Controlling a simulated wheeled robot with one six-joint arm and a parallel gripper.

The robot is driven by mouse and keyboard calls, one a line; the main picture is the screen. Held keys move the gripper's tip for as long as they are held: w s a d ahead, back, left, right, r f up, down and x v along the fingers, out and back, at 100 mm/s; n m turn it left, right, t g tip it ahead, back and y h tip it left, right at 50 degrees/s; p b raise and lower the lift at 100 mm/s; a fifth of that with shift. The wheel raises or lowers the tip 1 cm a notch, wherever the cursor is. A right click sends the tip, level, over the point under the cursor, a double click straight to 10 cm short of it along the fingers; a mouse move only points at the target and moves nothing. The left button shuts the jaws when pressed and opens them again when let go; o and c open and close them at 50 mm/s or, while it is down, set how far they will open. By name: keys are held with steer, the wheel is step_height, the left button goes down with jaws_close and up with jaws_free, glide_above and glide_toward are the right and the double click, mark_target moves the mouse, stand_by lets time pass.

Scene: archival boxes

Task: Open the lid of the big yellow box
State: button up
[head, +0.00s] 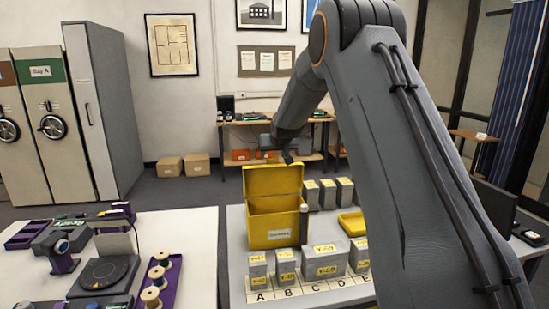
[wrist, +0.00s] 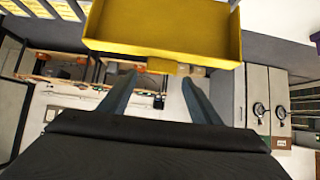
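The big yellow box (head: 268,240) stands on the white table in the head view, with a label on its front. Its lid (head: 272,181) is raised, standing up at the back of the box, and the opening shows below it. My gripper (head: 288,154) is just above the lid's top edge in the head view. In the wrist view the lid (wrist: 165,28) spans the top, with a small tab at its edge. My gripper (wrist: 160,85) is open there, its two fingers apart with nothing between them. Whether a finger touches the lid is unclear.
Grey boxes with yellow labels (head: 328,259) stand on a lettered strip in front. More grey boxes (head: 328,194) and a yellow tray (head: 350,222) are to the right. A table with a turntable and spools (head: 158,275) is at left.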

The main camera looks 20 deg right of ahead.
steer(key=shift+f, duration=0.35)
steer(key=shift+s, duration=0.1)
steer(key=b+v, duration=0.2)
steer(key=v, duration=0.5)
steer(key=shift+s+r, duration=0.15)
steer(key=shift+r, duration=0.15)
steer(key=s+a+f+g, duration=0.2)
steer(key=s+f, duration=0.4)
steer(key=s, duration=0.9)
steer(key=s+a+f+g, duration=0.2)
steer(key=s+f+g, duration=0.2)
steer(key=s, duration=1.1)
steer(key=s+a+f+n+g+y, duration=0.1)
steer(key=s+a+f+g, duration=0.1)
steer(key=s+f, duration=0.7)
steer(key=s+g, duration=0.1)
steer(key=s, duration=0.5)
steer(key=shift+s+a, duration=0.15)
steer(key=shift+a, duration=0.15)
